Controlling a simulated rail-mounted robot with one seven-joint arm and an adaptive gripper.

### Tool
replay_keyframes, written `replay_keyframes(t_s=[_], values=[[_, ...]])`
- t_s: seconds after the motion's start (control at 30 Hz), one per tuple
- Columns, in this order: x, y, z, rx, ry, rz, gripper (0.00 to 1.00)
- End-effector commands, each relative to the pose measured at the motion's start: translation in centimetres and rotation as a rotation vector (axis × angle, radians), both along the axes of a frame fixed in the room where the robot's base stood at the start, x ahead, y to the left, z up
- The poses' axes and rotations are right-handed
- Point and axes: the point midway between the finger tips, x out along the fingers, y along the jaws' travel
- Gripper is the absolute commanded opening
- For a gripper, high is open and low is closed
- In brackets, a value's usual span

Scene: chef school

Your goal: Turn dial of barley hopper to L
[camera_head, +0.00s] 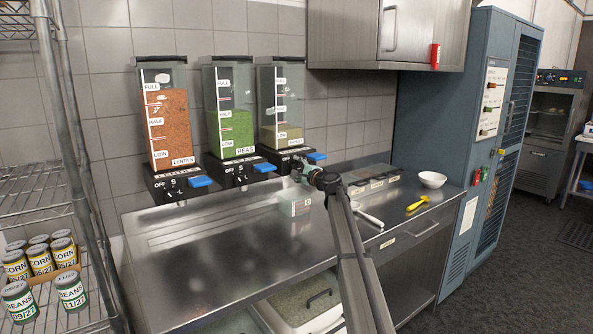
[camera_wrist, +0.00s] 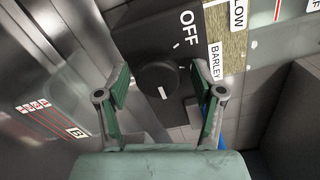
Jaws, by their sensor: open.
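The barley hopper (camera_head: 281,100) is the rightmost of three wall hoppers, with a clear body and a low fill of pale grain. Its black dial (camera_wrist: 157,83) shows in the wrist view, with a white pointer mark on its lower part, facing away from the OFF label (camera_wrist: 188,30). The L label is not visible in the wrist view. My gripper (camera_wrist: 163,87) is open, with one green-padded finger to each side of the dial in the picture. I cannot tell if either touches it. In the head view my gripper (camera_head: 308,174) is at the hopper's base and hides the dial.
The lentils hopper (camera_head: 168,120) and peas hopper (camera_head: 230,115) stand to the left. A steel counter (camera_head: 190,262) lies below, with a small clear container (camera_head: 295,206), a white bowl (camera_head: 432,179) and a yellow utensil (camera_head: 417,203). A wall cabinet (camera_head: 350,30) hangs at the right.

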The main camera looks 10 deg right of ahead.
Motion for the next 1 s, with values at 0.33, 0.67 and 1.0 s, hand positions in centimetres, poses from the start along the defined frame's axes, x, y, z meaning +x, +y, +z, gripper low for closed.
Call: replay_keyframes(t_s=[0.33,0.67,1.0], values=[[-1.0,-0.5,-0.1,-0.001,0.001,-0.001,0.67],[-5.8,-2.7,-0.1,-0.002,-0.001,-0.001,0.67],[-10.4,-5.2,-0.1,0.0,0.0,-0.001,0.67]])
